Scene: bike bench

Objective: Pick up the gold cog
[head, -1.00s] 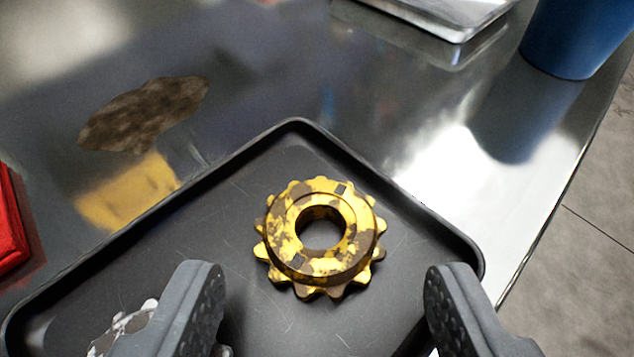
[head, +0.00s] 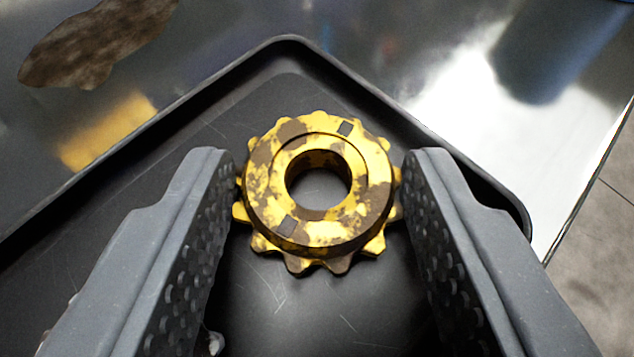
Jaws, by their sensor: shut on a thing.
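The gold cog (head: 268,185) is a toothed ring with a round hole, its gold surface mottled with brown patches. It sits between the two grey fingers of my gripper (head: 319,185), with its teeth against the inner faces near the fingertips. My gripper is shut on the cog. The cog is in the corner area of a black tray (head: 290,95), and whether its underside touches the tray floor I cannot tell.
The tray's raised rim runs close beyond the cog on both sides. A shiny metal bench (head: 400,40) surrounds the tray, with a brown stain (head: 95,40) at upper left. The bench edge is at right. A silvery piece (head: 215,343) shows partly behind the left finger.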

